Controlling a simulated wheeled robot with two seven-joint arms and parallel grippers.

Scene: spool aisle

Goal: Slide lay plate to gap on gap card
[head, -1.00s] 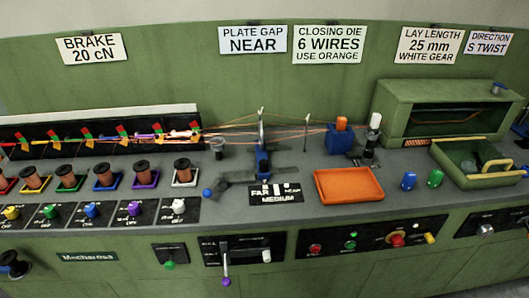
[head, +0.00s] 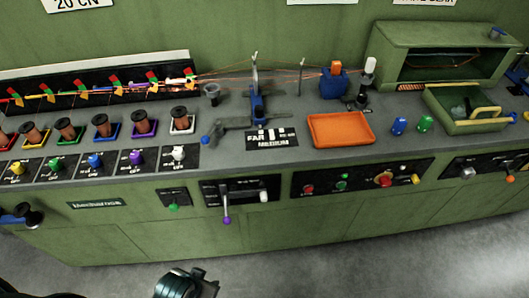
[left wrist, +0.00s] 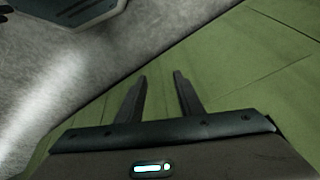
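The lay plate (head: 254,75) is a thin upright grey plate on a blue carriage (head: 258,106), with wires running through it. It stands on a dark rail behind a black-and-white label (head: 272,138) reading FAR and MEDIUM. I cannot tell its exact setting. A grey arm with a blue knob (head: 205,140) reaches left from its foot. The gap card (head: 322,1) shows only its blank lower edge; earlier it read PLATE GAP NEAR. My left gripper (head: 187,284) is low at the bottom edge, well below the plate. In the left wrist view its fingers (left wrist: 160,76) are apart and empty. My right gripper is out of view.
An orange tray (head: 340,129) lies right of the label. Spools (head: 101,125) and coloured knobs line the left. A lever with a purple knob (head: 226,218) sticks out of the front panel below. The grey floor (head: 350,260) in front is clear.

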